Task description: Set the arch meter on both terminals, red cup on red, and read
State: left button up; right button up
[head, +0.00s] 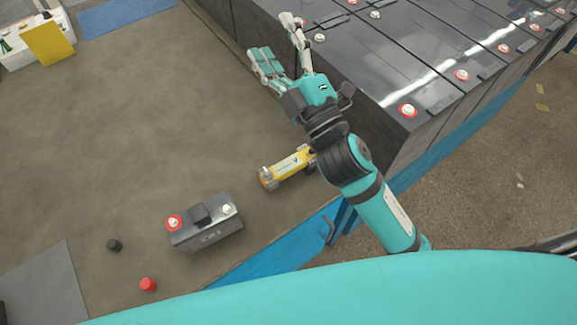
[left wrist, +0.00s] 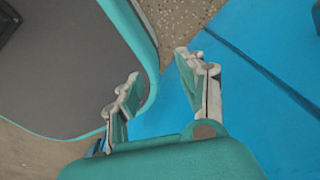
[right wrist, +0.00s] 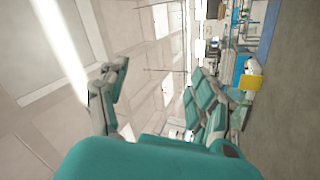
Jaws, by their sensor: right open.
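The arch meter (head: 290,168) is a yellow bar with grey ends, lying on the brown surface partly behind my right arm; its cups are not clear. A dark battery (head: 207,236) stands to its lower left, with a red-ringed terminal (head: 174,222) on the left and a pale terminal (head: 227,209) on the right. My right gripper (head: 271,36) is open and empty, beyond the meter and near the battery row; it also shows open in the right wrist view (right wrist: 158,70). My left gripper (left wrist: 158,65) is open and empty, outside the head view.
A black cap (head: 113,245) and a red cap (head: 148,285) lie left of the battery. A long row of dark batteries (head: 440,70) with several terminals fills the upper right. A grey mat (head: 45,290) lies at lower left. The brown surface (head: 130,130) is clear at centre left.

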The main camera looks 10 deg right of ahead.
jog(key=s+a+r+n+g+y, duration=0.3)
jog(key=s+a+n+g+y, duration=0.2)
jog(key=a+n+g+y, duration=0.65)
jog(key=s+a+r+n+g+y, duration=0.2)
jog(key=s+a+n+g+y, duration=0.3)
jog(key=n, duration=1.1)
jog(key=n+g+h+p, duration=0.2)
jog(key=n+g+h, duration=0.3)
jog(key=n+h, duration=1.4)
send_over(289, 164)
jog(key=f+m+h, duration=0.1)
jog(key=f, duration=0.9)
jog(key=f+m+h, duration=0.2)
jog(key=f, duration=0.8)
jog(key=f+m+h, duration=0.2)
jog(key=f, duration=0.9)
jog(key=shift+s+a, duration=0.15)
jog(key=shift+s, duration=0.15)
jog(key=f, duration=0.3)
jog(key=f+p, duration=0.1)
jog(key=f, duration=0.1)
jog(key=shift+w+f, duration=0.2)
jog(key=shift+w, duration=0.05)
jog(key=shift+f, duration=0.45)
